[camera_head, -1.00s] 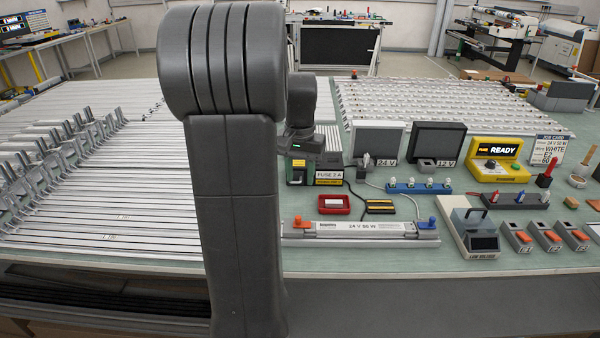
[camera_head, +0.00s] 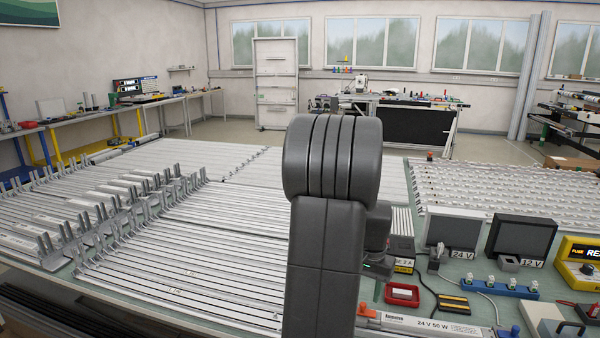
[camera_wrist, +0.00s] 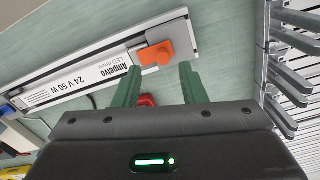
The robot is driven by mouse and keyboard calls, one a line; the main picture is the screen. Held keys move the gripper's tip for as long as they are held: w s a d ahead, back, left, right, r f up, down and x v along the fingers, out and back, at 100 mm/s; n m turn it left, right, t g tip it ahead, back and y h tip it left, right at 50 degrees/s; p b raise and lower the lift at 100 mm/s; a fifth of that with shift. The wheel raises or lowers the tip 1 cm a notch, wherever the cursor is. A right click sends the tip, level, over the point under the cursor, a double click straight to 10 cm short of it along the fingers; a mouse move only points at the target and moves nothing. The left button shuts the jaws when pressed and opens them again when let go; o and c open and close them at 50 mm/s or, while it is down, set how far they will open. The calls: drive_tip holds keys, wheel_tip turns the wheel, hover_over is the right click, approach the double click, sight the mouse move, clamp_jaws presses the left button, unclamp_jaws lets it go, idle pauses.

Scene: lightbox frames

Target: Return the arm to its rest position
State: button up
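My gripper (camera_wrist: 160,88) shows in the wrist view as two green fingers standing apart with nothing between them. Beyond the fingertips, an LED driver (camera_wrist: 85,80) labelled 24 V 50 W lies on the green bench, with an orange connector (camera_wrist: 155,53) at its end. In the head view my arm stands upright in front of the bench and hides most of the gripper.
Rows of metal profiles (camera_head: 190,250) cover the left of the bench. A red tray (camera_head: 402,294), a 24 V screen (camera_head: 455,229), a 12 V screen (camera_head: 521,238) and a blue terminal strip (camera_head: 500,287) stand on the right.

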wheel_tip(320, 180, down, 4)
drive_tip(key=shift+w+a+f, duration=0.1)
drive_tip(key=shift+w+a, duration=0.05)
drive_tip(key=shift+a, duration=0.3)
